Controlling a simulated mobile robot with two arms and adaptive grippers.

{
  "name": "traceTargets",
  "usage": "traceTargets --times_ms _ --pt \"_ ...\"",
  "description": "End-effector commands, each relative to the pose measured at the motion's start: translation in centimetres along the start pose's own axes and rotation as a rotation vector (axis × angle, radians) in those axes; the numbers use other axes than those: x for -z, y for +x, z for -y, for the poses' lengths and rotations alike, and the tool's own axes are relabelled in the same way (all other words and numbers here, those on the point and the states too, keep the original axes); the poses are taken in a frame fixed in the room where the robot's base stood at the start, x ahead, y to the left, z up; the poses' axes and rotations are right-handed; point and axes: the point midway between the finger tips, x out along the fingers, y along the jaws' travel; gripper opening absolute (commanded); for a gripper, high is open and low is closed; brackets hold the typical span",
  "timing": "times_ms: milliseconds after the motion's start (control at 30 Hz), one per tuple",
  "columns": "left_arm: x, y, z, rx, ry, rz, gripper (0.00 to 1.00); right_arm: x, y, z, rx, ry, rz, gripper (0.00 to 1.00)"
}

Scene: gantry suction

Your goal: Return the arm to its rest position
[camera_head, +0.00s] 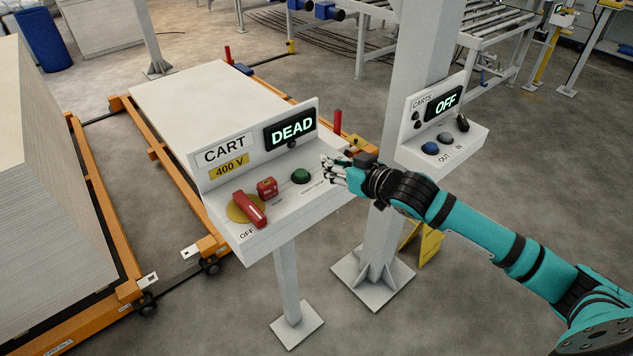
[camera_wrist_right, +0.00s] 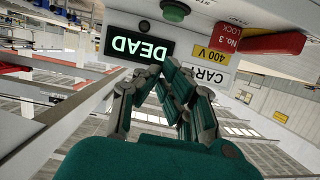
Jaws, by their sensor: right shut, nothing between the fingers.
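My right gripper (camera_head: 328,171) is shut and empty at the right side of the cart panel (camera_head: 265,222), close to its green button (camera_head: 301,176). I cannot tell whether the fingers touch the panel. In the right wrist view, the closed fingers (camera_wrist_right: 165,95) show below the DEAD display (camera_wrist_right: 139,45), with the green button (camera_wrist_right: 175,11) at the top edge. My teal right arm (camera_head: 480,232) reaches in from the lower right. My left gripper is not in view.
The cart panel carries a red handle (camera_head: 250,208) and a red lock (camera_head: 267,187). A second panel (camera_head: 440,146) reading OFF hangs on a grey column (camera_head: 383,235) close behind my arm. Orange carts (camera_head: 128,287) stand at left. Open floor (camera_head: 440,325) lies below the arm.

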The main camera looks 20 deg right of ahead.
Motion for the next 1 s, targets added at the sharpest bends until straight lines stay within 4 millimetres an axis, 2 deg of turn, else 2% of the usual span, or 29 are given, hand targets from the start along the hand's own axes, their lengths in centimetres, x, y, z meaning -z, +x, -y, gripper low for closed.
traceTargets --times_ms 267,367,467,567,600,700,800,1000 --pt "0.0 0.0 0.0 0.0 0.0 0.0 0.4 0.0 0.0 0.0 0.0 0.0 0.0 0.0" --pt "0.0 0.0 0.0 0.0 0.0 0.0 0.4 -0.7 0.0 0.6 0.002 0.001 0.013 0.0" --pt "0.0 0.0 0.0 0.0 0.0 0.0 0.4 -3.6 -0.4 2.7 0.002 0.001 0.071 0.0" --pt "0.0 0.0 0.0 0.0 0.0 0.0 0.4 -8.5 -2.1 6.0 -0.013 -0.001 0.187 0.0" --pt "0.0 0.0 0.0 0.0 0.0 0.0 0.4 -10.7 -3.2 7.3 -0.024 -0.001 0.244 0.0" --pt "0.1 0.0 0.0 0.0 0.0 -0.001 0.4 -15.3 -6.6 9.5 -0.062 -0.001 0.389 0.0" --pt "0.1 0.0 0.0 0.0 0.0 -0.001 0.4 -18.6 -9.9 10.8 -0.096 0.008 0.514 0.0" --pt "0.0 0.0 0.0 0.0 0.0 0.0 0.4 -23.1 -15.9 12.1 -0.143 0.034 0.718 0.0"
